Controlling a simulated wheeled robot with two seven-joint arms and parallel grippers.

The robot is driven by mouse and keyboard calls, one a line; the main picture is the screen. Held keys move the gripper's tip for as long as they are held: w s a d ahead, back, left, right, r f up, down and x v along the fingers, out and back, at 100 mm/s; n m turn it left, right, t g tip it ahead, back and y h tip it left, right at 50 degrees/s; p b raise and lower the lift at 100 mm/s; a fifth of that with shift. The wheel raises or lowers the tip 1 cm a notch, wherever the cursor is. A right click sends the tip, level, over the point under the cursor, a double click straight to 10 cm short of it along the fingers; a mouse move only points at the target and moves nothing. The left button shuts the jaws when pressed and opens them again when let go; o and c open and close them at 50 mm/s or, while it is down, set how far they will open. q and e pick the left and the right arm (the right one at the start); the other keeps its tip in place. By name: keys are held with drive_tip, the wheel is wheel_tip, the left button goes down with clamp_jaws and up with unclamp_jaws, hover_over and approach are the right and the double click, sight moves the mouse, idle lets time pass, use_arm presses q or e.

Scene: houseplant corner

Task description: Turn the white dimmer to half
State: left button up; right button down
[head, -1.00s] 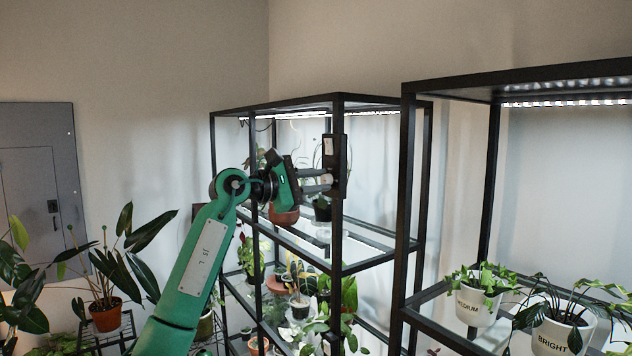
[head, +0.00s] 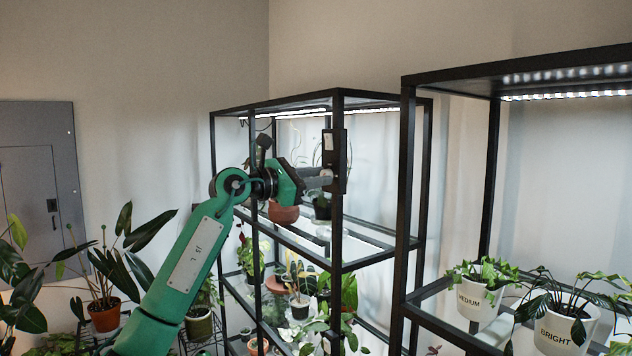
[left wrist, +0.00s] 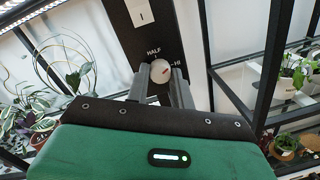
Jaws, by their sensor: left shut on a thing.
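The white dimmer knob (left wrist: 160,71) sits on a black control plate (left wrist: 138,45), which also shows on the shelf's front post in the head view (head: 334,160). Its red mark points right, close to the HI label (left wrist: 178,65); the HALF label (left wrist: 153,51) is above the knob. My left gripper (left wrist: 160,80) is shut on the knob, one finger on each side. In the head view my left gripper (head: 325,179) reaches the plate from the left, and its fingers hide the knob. My right gripper is not in view.
A black shelf rack (head: 338,225) with lit top and several plants stands around the plate. A second rack (head: 408,200) at right holds pots marked MEDIUM (head: 478,304) and BRIGHT (head: 560,333). A terracotta pot (head: 283,213) is close behind my gripper. A grey panel (head: 38,190) is on the left wall.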

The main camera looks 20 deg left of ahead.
use_arm(q)
drive_tip(key=shift+f+n+t+y+b, duration=0.15)
drive_tip(key=shift+n+t+b, duration=0.3)
drive_tip(key=shift+n, duration=2.7)
drive_tip(key=shift+r+n+t+y+b, duration=0.2)
drive_tip(key=shift+n+b, duration=0.45)
drive_tip(key=shift+n, duration=2.5)
drive_tip(key=o, duration=1)
drive_tip(key=shift+s, duration=0.15)
